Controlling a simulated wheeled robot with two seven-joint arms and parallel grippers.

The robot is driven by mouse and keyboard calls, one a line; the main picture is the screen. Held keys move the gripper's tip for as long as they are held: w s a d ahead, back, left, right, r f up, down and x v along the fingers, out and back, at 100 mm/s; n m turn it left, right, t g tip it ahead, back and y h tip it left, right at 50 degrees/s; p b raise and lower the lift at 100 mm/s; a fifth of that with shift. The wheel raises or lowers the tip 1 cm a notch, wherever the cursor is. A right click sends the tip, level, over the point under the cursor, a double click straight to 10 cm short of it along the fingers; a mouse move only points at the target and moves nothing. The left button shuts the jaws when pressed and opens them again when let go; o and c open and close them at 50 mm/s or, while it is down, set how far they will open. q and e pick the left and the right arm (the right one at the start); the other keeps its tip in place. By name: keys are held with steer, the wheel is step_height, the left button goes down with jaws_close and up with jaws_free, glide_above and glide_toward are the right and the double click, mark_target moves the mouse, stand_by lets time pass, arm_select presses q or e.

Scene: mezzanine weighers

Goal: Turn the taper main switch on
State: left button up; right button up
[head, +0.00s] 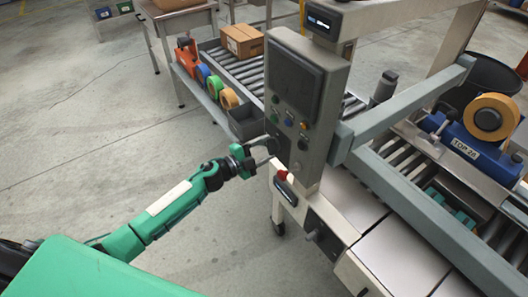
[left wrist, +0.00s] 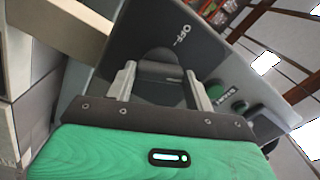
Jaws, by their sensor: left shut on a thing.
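The taper's control panel (head: 292,105) is a grey upright box with a dark screen and several coloured buttons. A dark rotary switch (head: 273,146) sits low on its face. My left gripper (head: 263,153) reaches it from the left. In the left wrist view, the left gripper (left wrist: 160,80) has its two fingers on either side of the dark switch knob (left wrist: 158,68) and is shut on it. An "OFF" label (left wrist: 183,34) shows beside the knob. The knob's pointer direction is hard to make out. My right gripper is not in view.
A red knob (head: 281,175) sits below the panel on the machine's frame. A roller conveyor (head: 243,70) with a cardboard box (head: 242,41) runs behind. Tape rolls (head: 215,86) stand on a side shelf. A blue tape head (head: 470,140) is at right. The floor at left is clear.

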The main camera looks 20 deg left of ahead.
arm_select(q)
steer(key=m+b, duration=0.2)
steer(key=m, duration=0.2)
steer(key=shift+f+m, duration=0.1)
steer(key=shift+m, duration=0.2)
stand_by(0.3)
steer(key=o, duration=1)
